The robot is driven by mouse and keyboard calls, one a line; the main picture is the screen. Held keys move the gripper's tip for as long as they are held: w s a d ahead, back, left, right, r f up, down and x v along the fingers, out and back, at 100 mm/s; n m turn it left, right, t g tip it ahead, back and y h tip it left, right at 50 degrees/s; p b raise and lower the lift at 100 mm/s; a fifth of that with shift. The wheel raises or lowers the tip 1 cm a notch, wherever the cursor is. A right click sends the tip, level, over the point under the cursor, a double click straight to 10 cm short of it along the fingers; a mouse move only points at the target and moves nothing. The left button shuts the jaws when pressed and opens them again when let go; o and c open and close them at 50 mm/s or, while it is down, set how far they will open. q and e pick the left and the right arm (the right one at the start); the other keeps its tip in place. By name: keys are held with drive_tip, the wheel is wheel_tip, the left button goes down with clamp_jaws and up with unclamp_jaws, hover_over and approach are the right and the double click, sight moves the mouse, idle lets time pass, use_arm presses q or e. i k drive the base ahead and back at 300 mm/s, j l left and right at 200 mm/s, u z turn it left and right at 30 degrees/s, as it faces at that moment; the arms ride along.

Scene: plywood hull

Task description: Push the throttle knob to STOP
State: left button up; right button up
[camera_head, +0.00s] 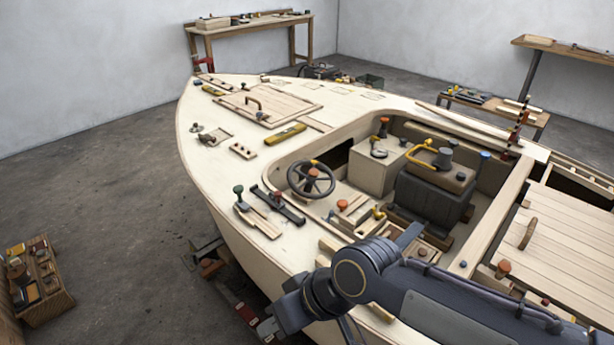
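A plywood boat hull (230,120) fills the middle of the view. Beside its cockpit are several small controls: a lever with a green knob (238,190), a black slotted strip (278,206) and a red-orange knob (342,204). I cannot tell which is the throttle knob, and no STOP lettering is readable. My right gripper (292,312) is at the bottom, low in front of the hull's near side and apart from these controls. Its fingers are not clear enough to show whether it is open. My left gripper is not in view.
My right forearm covers the near right hull side.

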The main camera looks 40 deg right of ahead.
sight(343, 205)
drive_tip(key=i+z, duration=0.2)
drive_tip(key=i, duration=0.25)
drive_tip(key=i+z, duration=0.2)
drive_tip(key=i, duration=0.25)
drive_tip(key=i+j+z, duration=0.2)
drive_tip(key=i, duration=0.25)
drive_tip(key=i+j+z, duration=0.15)
drive_tip(key=i, duration=0.3)
drive_tip(key=z, duration=3.6)
